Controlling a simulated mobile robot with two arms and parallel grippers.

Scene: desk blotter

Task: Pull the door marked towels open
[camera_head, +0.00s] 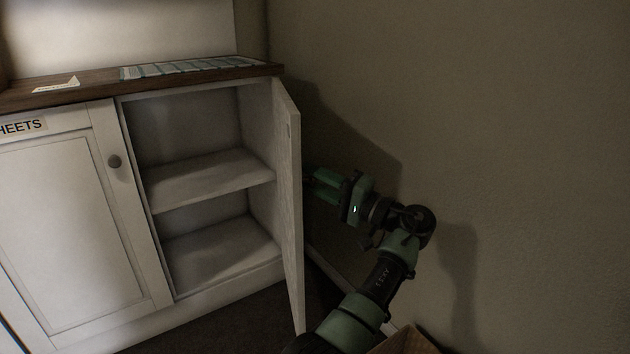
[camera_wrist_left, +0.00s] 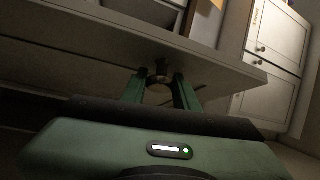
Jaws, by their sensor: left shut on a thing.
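A white cabinet door (camera_head: 288,190) stands swung wide open at the right end of the cabinet, seen nearly edge-on in the head view. Its outer face and any label are hidden there. My left gripper (camera_head: 318,186) is on the outer side of this door. In the left wrist view the two green fingers (camera_wrist_left: 162,90) are shut on a dark round knob (camera_wrist_left: 162,70) on the door's panel (camera_wrist_left: 100,42). My right gripper is not in view.
The open compartment has an empty shelf (camera_head: 208,178). The neighbouring door (camera_head: 65,225), labelled ending "HEETS", is closed. A wall (camera_head: 480,120) is close on the right of my arm. A cardboard box (camera_head: 405,342) sits at the bottom edge. A striped flat item (camera_head: 195,69) lies on the top.

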